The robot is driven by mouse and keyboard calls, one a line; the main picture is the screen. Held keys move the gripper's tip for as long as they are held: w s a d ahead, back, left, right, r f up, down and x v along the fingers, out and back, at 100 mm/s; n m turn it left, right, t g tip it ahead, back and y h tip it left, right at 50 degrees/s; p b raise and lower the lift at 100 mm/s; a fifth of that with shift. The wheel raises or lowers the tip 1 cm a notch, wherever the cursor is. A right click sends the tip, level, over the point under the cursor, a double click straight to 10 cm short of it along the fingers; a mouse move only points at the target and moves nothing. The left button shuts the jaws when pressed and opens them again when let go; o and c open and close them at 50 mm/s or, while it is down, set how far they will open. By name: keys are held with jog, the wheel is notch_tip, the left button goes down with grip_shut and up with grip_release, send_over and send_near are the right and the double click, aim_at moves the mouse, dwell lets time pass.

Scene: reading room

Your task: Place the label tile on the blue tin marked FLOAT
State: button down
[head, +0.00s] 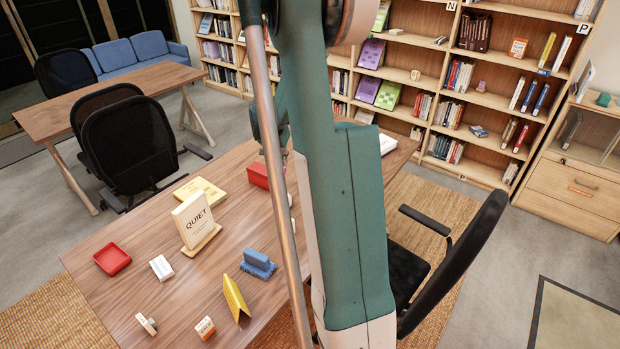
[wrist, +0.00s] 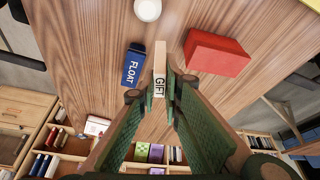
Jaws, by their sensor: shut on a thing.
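In the wrist view my gripper (wrist: 163,91) is shut on a pale wooden label tile (wrist: 160,58), whose dark lettering reads GIFT. The tile sticks out past the fingertips over the table. The blue tin (wrist: 133,66) marked FLOAT in white lies just left of the tile in the wrist view. A gap of wood shows between them in the picture; the height of the tile above the table is hard to tell. In the head view my arm hides the tin and the tile.
A red box (wrist: 216,53) stands right of the tile; it also shows in the head view (head: 258,175). A white round object (wrist: 148,9) is beyond the tin. The QUIET sign (head: 195,222), a blue stamp-like block (head: 258,264) and a yellow folded card (head: 235,297) occupy the near table.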

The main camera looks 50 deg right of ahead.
jog(key=s+d+r, duration=0.1)
jog(key=s+d, duration=0.1)
jog(key=d, duration=0.4)
jog(key=s+d+r+n, duration=0.1)
jog(key=s+d, duration=0.1)
jog(key=d, duration=0.5)
jog(key=shift+s+d+r+t, duration=0.2)
jog(key=shift+s+t, duration=0.1)
jog(key=shift+s, duration=0.05)
jog(key=shift+f, duration=0.15)
jog(key=shift+f+b, duration=0.6)
jog(key=shift+f, duration=2.35)
jog(key=shift+f+b, duration=0.4)
jog(key=shift+f, duration=1.5)
jog(key=shift+f, duration=0.2)
jog(key=c, duration=2.5)
grip_release()
